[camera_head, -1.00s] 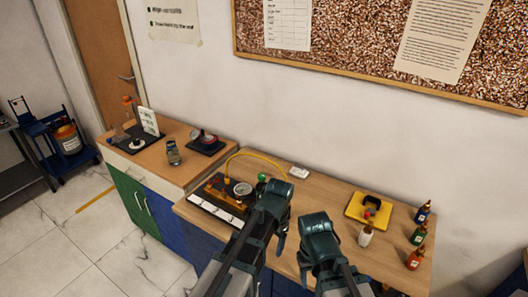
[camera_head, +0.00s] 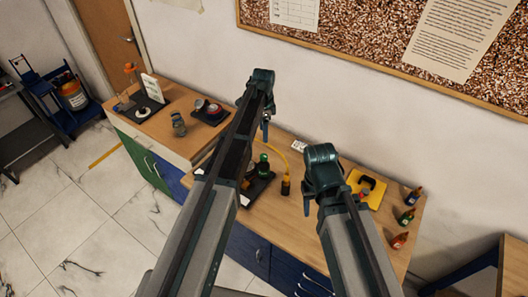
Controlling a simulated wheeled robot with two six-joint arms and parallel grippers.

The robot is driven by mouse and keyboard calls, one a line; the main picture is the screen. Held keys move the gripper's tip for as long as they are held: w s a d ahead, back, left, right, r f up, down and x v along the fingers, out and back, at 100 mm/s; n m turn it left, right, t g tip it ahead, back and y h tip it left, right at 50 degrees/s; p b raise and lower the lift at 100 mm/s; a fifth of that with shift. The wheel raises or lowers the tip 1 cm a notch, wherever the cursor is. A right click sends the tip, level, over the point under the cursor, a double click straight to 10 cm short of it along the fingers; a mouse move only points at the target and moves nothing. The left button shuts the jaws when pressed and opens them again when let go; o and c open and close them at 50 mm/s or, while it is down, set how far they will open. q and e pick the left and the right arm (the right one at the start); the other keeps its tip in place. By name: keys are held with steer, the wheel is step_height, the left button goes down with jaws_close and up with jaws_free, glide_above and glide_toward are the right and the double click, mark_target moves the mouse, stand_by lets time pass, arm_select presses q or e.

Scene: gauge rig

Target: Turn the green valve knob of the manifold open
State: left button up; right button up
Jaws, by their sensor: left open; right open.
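The manifold sits on a dark base (camera_head: 262,188) on the wooden bench, mostly hidden behind my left arm. Its green valve knob (camera_head: 262,160) shows just right of that arm; whether it is turned open I cannot tell. My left gripper (camera_head: 266,126) is open, raised above and beyond the knob in the picture, and apart from it. My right gripper (camera_head: 306,203) is open, to the right of the manifold and not touching it. A yellow hose (camera_head: 284,150) curves by the knob to a small dark cylinder (camera_head: 286,186).
A yellow tray (camera_head: 374,199) and several small bottles (camera_head: 408,217) stand on the bench's right. A white block (camera_head: 299,146) lies near the wall. A second bench on the left holds a glass jar (camera_head: 179,124) and a dark gauge stand (camera_head: 210,116).

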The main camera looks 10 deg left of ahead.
mark_target(264, 156)
arm_select(q)
step_height(264, 156, down, 14)
steer(key=b, duration=1.3)
steer(key=shift+r, duration=0.15)
jaws_close()
